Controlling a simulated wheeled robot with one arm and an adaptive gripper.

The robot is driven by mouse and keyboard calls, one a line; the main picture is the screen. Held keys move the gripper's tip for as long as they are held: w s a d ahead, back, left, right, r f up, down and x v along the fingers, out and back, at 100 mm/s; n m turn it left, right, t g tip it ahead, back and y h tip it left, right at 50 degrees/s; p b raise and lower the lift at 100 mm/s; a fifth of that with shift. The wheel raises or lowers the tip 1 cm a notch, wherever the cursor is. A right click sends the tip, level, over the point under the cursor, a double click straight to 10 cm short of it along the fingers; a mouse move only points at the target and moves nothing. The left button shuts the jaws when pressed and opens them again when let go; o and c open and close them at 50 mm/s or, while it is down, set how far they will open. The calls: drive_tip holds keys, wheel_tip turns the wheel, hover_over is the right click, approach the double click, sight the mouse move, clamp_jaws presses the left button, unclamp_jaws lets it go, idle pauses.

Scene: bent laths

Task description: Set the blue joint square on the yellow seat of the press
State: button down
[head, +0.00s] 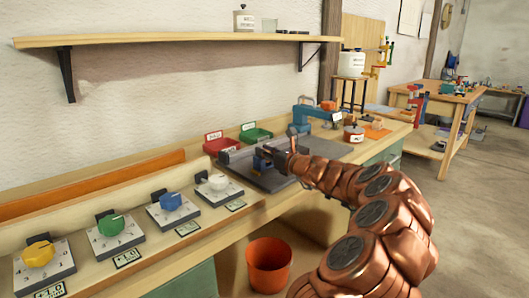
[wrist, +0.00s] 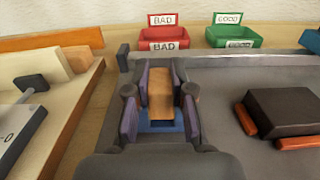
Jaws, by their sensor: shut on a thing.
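My gripper (head: 270,155) is over the dark grey board on the bench. In the wrist view its purple-padded fingers (wrist: 160,110) are closed around a small piece. The blue joint (wrist: 160,126) shows low between the fingers, with a tan wooden part (wrist: 188,105) beside it. The fingers hide much of it, and I cannot tell whether it touches the board. A bit of blue shows under the gripper in the head view. The blue press (head: 312,116) stands farther along the bench. I cannot make out its yellow seat.
A red BAD bin (wrist: 170,38) and a green GOOD bin (wrist: 235,38) stand behind the board. A dark block with orange bars (wrist: 285,112) is right of my gripper. Several dial boxes (head: 172,208) line the left.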

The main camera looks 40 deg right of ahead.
drive_tip(key=shift+f, duration=0.5)
drive_tip(key=c, duration=0.9)
unclamp_jaws()
drive_tip(key=shift+s+a, duration=0.2)
drive_tip(key=shift+s, duration=5.8)
